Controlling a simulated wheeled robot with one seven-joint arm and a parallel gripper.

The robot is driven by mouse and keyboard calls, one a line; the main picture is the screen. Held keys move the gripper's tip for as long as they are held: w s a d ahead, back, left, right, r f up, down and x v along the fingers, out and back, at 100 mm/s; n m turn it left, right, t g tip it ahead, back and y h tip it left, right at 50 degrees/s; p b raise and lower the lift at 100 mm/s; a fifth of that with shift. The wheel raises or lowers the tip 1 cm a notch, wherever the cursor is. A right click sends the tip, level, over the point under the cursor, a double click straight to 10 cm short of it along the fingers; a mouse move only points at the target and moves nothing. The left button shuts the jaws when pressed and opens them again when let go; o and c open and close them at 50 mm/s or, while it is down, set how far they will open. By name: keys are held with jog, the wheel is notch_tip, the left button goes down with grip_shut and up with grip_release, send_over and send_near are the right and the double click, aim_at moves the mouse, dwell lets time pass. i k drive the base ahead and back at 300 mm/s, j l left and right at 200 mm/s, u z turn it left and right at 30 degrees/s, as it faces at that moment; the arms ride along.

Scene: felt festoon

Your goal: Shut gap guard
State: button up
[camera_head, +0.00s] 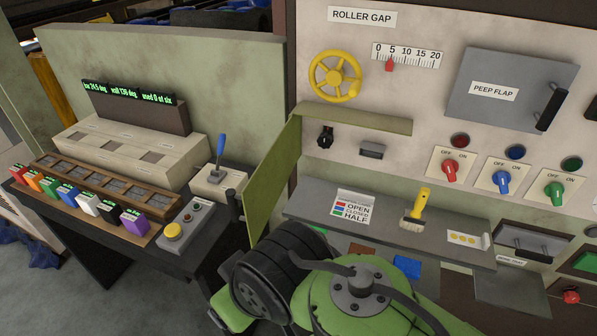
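No label in view reads gap guard. An olive-green panel (271,182) at the left edge of the machine front stands swung out toward me, and it looks like the guard, open. An olive ledge (362,119) runs to the right from its top, under the yellow handwheel (335,77). A black knob (325,137) and a small grey handle (372,151) on the machine face show in the opening beside the panel. My green and black arm links fill the bottom centre, close below the panel. They hide its lower surroundings. My gripper is not in view.
A grey shelf (460,246) with a yellow brush (417,210) juts out below the opening. The peep flap (511,90) and coloured knobs are at right. A control bench (190,244) with a blue-handled lever (220,150) stands left of the panel.

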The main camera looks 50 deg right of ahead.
aim_at(259, 197)
jog(key=i+j+z, duration=0.15)
jog(key=z, duration=0.3)
jog(key=j+z, duration=0.35)
jog(key=z, duration=0.15)
jog(key=i+j+z, duration=0.1)
jog(key=j+z, duration=0.2)
jog(key=z, duration=0.15)
jog(key=j+z, duration=0.3)
jog(key=z, duration=0.15)
jog(key=j+z, duration=0.3)
jog(key=z, duration=0.15)
jog(key=j+u, duration=0.35)
jog(key=i+j+u, duration=0.1)
jog(key=j+u, duration=0.55)
jog(key=i+l, duration=0.05)
